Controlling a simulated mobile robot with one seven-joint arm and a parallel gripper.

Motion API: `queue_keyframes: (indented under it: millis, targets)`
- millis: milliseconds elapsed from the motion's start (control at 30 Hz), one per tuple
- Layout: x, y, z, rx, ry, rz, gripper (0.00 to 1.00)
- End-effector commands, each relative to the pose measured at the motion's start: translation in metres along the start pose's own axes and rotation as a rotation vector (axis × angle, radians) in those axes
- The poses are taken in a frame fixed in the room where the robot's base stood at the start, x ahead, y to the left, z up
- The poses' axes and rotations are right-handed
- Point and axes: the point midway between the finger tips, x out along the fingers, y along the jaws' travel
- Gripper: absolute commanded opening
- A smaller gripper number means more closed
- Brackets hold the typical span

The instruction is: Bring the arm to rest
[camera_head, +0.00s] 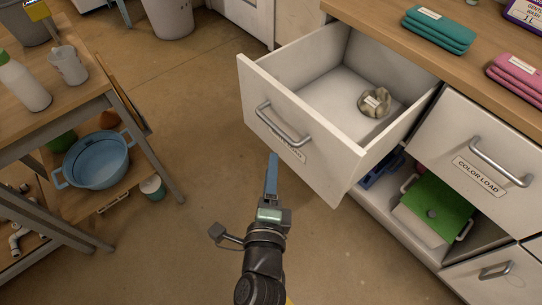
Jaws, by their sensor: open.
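My gripper (272,180) reaches up from the bottom middle of the head view. It is in front of the open drawer (250,90), just below the drawer's handle (283,125), and looks apart from it. The fingers are seen nearly edge-on, and nothing shows between them. The drawer is pulled well out of the white cabinet, and a small crumpled beige bundle (374,102) with a label lies inside it.
A closed drawer labelled "COLOR LOAD" (478,176) is at right, above an open space with a green item (437,212). Folded teal cloths (439,30) and pink cloths (518,74) lie on the counter. A wooden table (62,98) with a blue tub (96,159) below stands left.

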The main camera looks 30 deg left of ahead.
Motion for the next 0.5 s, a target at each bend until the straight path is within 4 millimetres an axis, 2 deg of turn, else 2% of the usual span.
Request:
queue_keyframes:
  millis: [433, 500]
  targets:
    - [0.0004, 0.0000, 0.0000, 0.001, 0.000, 0.000, 0.47]
    - [0.0024, -0.0060, -0.0008, -0.014, 0.001, -0.010, 0.47]
